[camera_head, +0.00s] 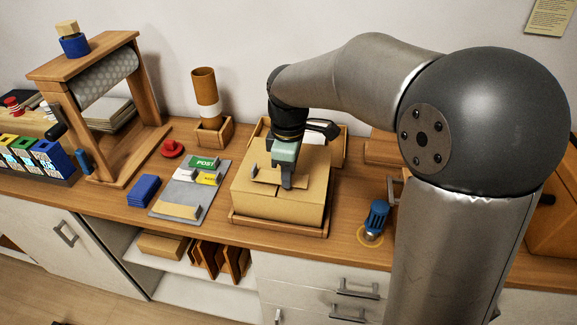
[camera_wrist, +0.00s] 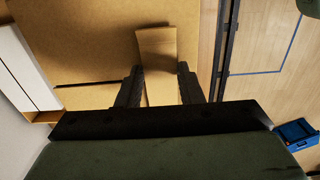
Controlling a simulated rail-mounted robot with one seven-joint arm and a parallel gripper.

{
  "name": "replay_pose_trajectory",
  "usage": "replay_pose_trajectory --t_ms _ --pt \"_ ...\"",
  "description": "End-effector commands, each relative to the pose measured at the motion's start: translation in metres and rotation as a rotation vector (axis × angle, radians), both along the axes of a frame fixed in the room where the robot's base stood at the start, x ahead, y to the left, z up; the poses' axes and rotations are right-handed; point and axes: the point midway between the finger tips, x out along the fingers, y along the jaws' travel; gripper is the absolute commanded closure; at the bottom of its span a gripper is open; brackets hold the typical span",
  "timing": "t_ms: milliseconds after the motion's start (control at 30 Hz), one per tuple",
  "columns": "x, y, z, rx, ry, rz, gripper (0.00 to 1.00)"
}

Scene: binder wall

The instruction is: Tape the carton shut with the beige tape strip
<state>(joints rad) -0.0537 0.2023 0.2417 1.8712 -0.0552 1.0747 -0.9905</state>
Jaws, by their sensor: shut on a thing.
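The tan carton (camera_head: 312,197) sits in a shallow wooden tray on the counter. My gripper (camera_head: 287,185) points down over the carton's top.
The grey board (camera_head: 168,200) also bears green POST and yellow labels. A blue block (camera_head: 143,190), a red knob (camera_head: 172,148) and a brown tube (camera_head: 205,90) in a wooden holder stand nearby. A blue-handled tool (camera_head: 376,214) stands right of the carton, near the counter's front.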

Motion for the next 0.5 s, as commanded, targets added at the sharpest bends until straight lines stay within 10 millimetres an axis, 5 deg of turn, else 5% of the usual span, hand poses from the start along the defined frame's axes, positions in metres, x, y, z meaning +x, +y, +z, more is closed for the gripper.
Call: replay_pose_trajectory --t_ms 367,400,500 --pt "0.0001 0.0002 -0.0068 0.0 0.0 0.0 0.88" --pt "0.0001 0.0002 -0.0067 0.0 0.0 0.0 0.64" --pt "0.0001 0.0002 -0.0067 0.0 0.0 0.0 0.41"
